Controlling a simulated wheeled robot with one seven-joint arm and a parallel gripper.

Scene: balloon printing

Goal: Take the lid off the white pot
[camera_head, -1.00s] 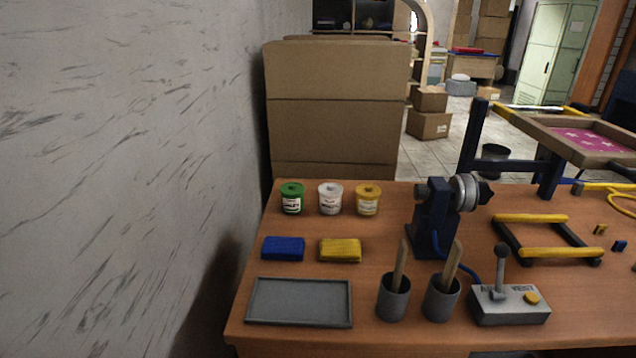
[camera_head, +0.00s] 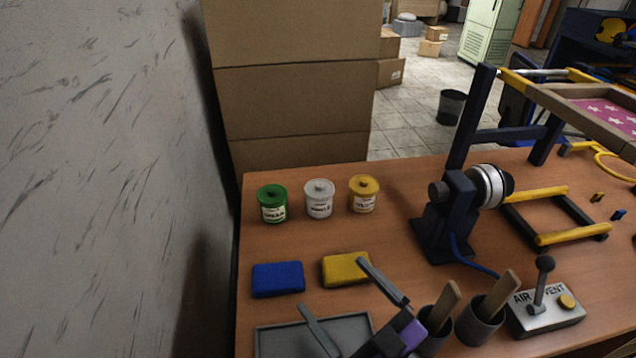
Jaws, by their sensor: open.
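The white pot (camera_head: 319,204) stands upright near the back of the wooden table, between the green pot (camera_head: 272,205) and the yellow pot (camera_head: 364,196). Its lid (camera_head: 319,187) with a small knob sits on top of it. My gripper (camera_head: 342,291) shows at the bottom of the view, in front of the pots and over the grey tray. Its two dark fingers are spread apart with nothing between them. It is well apart from the white pot.
A blue block (camera_head: 278,279) and a yellow block (camera_head: 346,268) lie between my gripper and the pots. The grey tray (camera_head: 269,342) and cups with wooden handles (camera_head: 481,326) are at the front. A dark blue clamp stand (camera_head: 445,225) rises to the right. A wall is at the left.

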